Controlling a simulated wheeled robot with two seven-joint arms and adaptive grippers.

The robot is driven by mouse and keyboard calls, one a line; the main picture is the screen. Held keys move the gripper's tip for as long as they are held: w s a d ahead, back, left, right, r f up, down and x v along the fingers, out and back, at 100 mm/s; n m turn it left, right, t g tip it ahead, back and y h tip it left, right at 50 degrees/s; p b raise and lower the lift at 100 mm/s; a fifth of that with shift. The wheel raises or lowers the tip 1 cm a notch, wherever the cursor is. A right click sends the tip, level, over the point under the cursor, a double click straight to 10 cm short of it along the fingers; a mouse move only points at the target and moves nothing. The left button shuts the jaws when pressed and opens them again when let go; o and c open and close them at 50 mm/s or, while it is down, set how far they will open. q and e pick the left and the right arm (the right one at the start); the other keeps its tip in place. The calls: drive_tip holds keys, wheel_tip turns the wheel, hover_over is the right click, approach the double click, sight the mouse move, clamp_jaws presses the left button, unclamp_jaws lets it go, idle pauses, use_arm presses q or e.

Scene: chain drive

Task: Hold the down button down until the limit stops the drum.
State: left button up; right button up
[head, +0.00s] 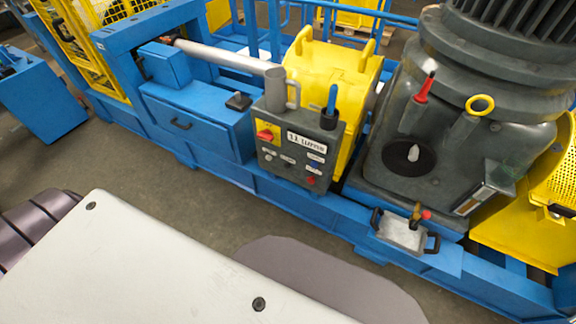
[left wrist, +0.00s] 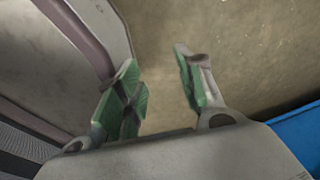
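A grey control panel (head: 277,150) stands on the blue machine frame in the head view. A red switch on a yellow plate (head: 266,134), a white label, and several small buttons are on its face. A blue button (head: 315,164) and a red button (head: 310,180) sit at its lower right. I cannot read which button is the down button. The drum is not clearly identifiable. My left gripper (left wrist: 160,92) shows only in the left wrist view, its green-padded fingers apart with bare floor between them. It is away from the panel. My right gripper is not in view.
A yellow housing (head: 330,77) is behind the panel, and a large grey motor unit (head: 465,150) stands to its right. A small metal box with black handles (head: 402,234) sits on the frame's front edge.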

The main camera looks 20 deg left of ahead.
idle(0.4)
use_arm(q)
clamp_jaws()
idle(1.2)
